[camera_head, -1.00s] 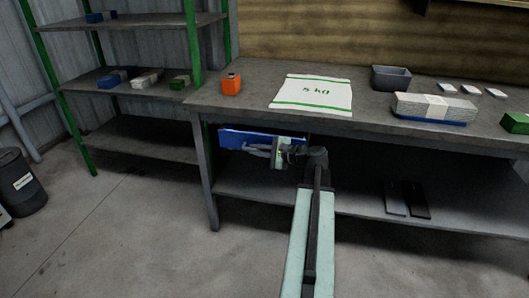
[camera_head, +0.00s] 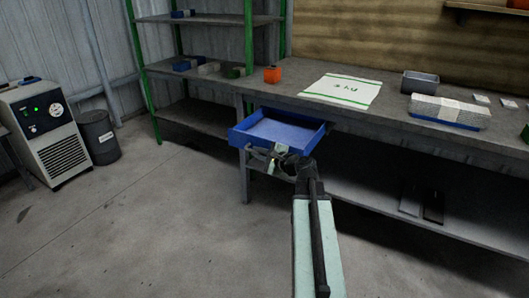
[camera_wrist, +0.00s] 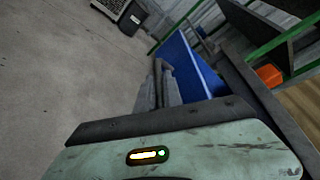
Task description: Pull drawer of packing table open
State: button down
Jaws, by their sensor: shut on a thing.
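The packing table (camera_head: 350,109) runs along the wall. Its blue drawer (camera_head: 279,131) sticks out from under the left end of the tabletop, and its inside shows empty in the head view. My gripper (camera_head: 262,154) is at the drawer's front, shut on the drawer handle. The handle itself is mostly hidden by the fingers. In the wrist view the blue drawer (camera_wrist: 185,70) stands just beyond the fingers of my gripper (camera_wrist: 159,72).
A green-post shelf (camera_head: 205,71) stands at left. A dark drum (camera_head: 98,135) and a machine (camera_head: 47,134) stand farther left. The floor in front is clear.

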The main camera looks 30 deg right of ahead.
jog(key=shift+a, duration=0.6)
jog(key=c, duration=1.5)
grip_release()
jog(key=shift+d, duration=0.1)
